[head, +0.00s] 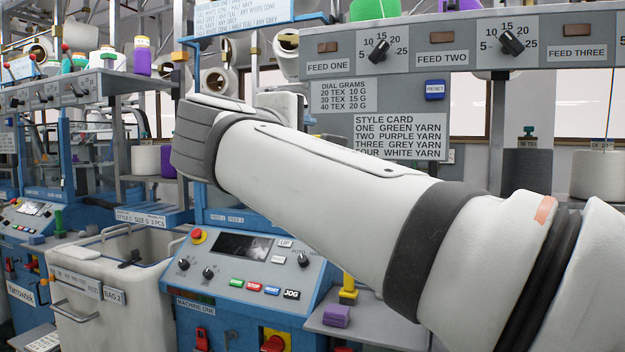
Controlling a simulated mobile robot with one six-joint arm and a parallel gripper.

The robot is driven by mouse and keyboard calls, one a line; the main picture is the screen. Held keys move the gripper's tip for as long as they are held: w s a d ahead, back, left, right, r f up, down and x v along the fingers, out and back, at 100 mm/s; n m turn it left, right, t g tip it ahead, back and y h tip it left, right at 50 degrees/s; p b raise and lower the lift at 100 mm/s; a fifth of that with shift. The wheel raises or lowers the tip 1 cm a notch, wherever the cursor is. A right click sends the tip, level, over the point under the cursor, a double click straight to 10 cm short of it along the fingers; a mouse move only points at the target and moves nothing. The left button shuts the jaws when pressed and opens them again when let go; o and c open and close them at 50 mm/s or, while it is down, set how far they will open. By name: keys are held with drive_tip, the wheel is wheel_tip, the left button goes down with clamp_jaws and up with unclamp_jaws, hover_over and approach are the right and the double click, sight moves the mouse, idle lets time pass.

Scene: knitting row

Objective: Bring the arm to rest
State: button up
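My arm crosses the head view from the lower right edge to an elbow joint at the upper left of centre. Its white link with dark grey bands fills much of the middle and right. My gripper is not in view, so I cannot see whether it is open or holds anything. The arm covers part of the machine one control panel (252,267) and part of the style card (399,136) behind it.
A bag bin (85,322) labelled BAG 2 stands at the lower left. A grey feed panel (462,44) with dials spans the upper right. A purple block (336,316) sits on a grey shelf (375,328) beside the arm. Yarn cones (153,160) stand behind.

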drive_tip(key=s+d+f+m+g+y+p, duration=0.1)
drive_tip(key=d+f+m+g+p, duration=0.3)
drive_tip(key=d+f, duration=0.45)
drive_tip(key=s+d+f+m+g+p, duration=0.15)
drive_tip(key=d+f+g+p, duration=0.35)
drive_tip(key=f, duration=0.6)
drive_tip(key=s+d+f+m+g+y+p, duration=0.2)
drive_tip(key=s+f+m, duration=0.2)
drive_tip(key=s+f, duration=0.3)
drive_tip(key=s+d+f+m+g+y+p, duration=0.2)
drive_tip(key=s+f+m+g+y+p, duration=0.1)
drive_tip(key=s+f, duration=0.4)
drive_tip(key=shift+s+f+m, duration=0.25)
drive_tip(key=shift+s+m, duration=0.4)
drive_tip(key=shift+d, duration=0.15)
